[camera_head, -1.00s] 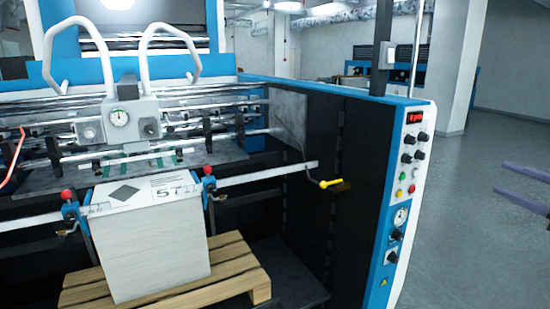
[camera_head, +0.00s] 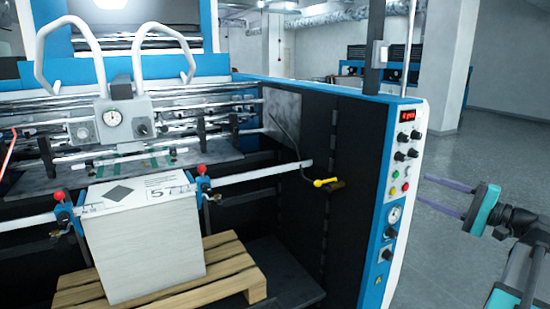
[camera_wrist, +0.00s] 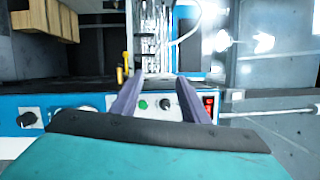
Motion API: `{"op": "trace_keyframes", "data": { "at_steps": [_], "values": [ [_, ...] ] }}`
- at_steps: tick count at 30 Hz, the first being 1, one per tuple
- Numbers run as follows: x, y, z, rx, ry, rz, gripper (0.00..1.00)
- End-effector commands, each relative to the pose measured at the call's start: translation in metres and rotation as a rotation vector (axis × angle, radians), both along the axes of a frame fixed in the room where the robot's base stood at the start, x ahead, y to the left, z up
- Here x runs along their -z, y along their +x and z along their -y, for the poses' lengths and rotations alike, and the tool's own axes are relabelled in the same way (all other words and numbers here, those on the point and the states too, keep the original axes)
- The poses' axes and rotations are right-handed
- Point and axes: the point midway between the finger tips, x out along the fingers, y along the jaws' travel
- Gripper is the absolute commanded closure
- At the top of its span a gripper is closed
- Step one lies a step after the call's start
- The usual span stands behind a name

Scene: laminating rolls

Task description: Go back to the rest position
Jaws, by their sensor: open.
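My gripper (camera_head: 447,198) is at the right of the head view, its two purple fingers pointing left toward the machine's control panel (camera_head: 402,190). The fingers are apart with nothing between them. In the wrist view, my gripper (camera_wrist: 160,92) shows both fingers spread in front of the control panel (camera_wrist: 75,110), with a green button, a black knob and a red display near them. I cannot tell the exact gap to the panel, but no contact shows.
A stack of white sheets (camera_head: 145,240) stands on a wooden pallet (camera_head: 230,268) inside the machine. A yellow-handled lever (camera_head: 325,183) hangs on its inner side wall. A column (camera_head: 450,70) stands at the back right. The grey floor (camera_head: 500,140) right of the machine is open.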

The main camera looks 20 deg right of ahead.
Motion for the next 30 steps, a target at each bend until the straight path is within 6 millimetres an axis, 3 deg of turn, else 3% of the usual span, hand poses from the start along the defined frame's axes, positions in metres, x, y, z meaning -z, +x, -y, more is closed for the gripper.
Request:
{"op": "trace_keyframes", "data": {
  "at_steps": [6,15,23,30],
  "values": [
    [0.061,0.051,-0.054,-0.113,0.062,-0.065,0.59],
    [0.155,0.102,-0.139,-0.248,0.111,-0.203,0.59],
    [0.247,0.126,-0.224,-0.361,0.115,-0.350,0.59],
    [0.334,0.126,-0.306,-0.464,0.080,-0.498,0.59]
  ]
}}
